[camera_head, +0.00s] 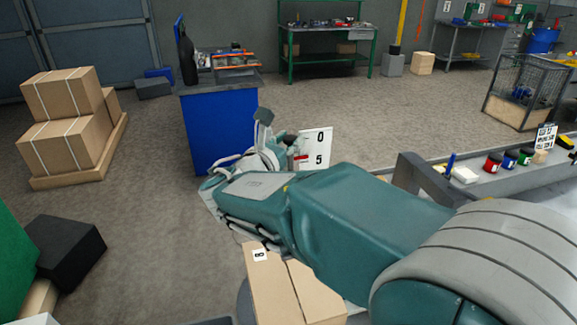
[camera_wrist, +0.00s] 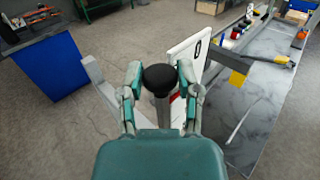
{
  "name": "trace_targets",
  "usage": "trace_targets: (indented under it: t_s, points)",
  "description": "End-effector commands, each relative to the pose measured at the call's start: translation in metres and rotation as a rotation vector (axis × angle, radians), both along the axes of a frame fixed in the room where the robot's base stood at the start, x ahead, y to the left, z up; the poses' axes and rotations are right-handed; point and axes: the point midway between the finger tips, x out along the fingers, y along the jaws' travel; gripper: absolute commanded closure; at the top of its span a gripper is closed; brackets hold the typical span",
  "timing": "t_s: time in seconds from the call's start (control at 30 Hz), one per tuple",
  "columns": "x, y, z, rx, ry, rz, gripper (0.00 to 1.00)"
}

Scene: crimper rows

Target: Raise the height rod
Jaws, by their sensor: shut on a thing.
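The height rod is a grey rod (camera_wrist: 163,106) topped by a round black knob (camera_wrist: 160,77). My gripper (camera_wrist: 160,88) is shut on it just under the knob, one finger on each side in the wrist view. The rod's lower part is hidden by my gripper body. A white scale plate (camera_head: 316,149) with the marks 0 and 5 stands right beside it. A red pointer (camera_head: 301,157) lies against the plate, nearer the 5. In the head view my arm and gripper (camera_head: 285,141) hide most of the rod.
A grey bar (camera_wrist: 97,82) rises left of my gripper. A grey bench (camera_head: 485,184) with jars lies at the right. A blue cabinet (camera_head: 215,128) stands behind, and cartons (camera_head: 68,146) stand at the left. Open floor lies between.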

Motion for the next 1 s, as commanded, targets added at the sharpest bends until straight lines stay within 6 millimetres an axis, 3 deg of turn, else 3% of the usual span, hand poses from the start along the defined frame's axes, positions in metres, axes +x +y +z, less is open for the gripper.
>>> trace_targets:
  t_s: [0.1, 0.23, 0.7, 0.73, 0.8, 1.0]
  points:
    - [0.001, 0.001, 0.024, 0.002, -0.005, 0.004, 1.00]
    - [0.001, 0.001, 0.040, 0.000, -0.004, 0.004, 1.00]
    - [0.001, 0.001, 0.050, -0.001, -0.007, 0.006, 1.00]
    - [0.001, 0.001, 0.050, -0.001, -0.007, 0.006, 0.47]
    - [0.001, 0.001, 0.050, -0.001, -0.007, 0.005, 0.21]
    - [0.000, 0.001, 0.048, 0.000, -0.002, 0.003, 0.21]
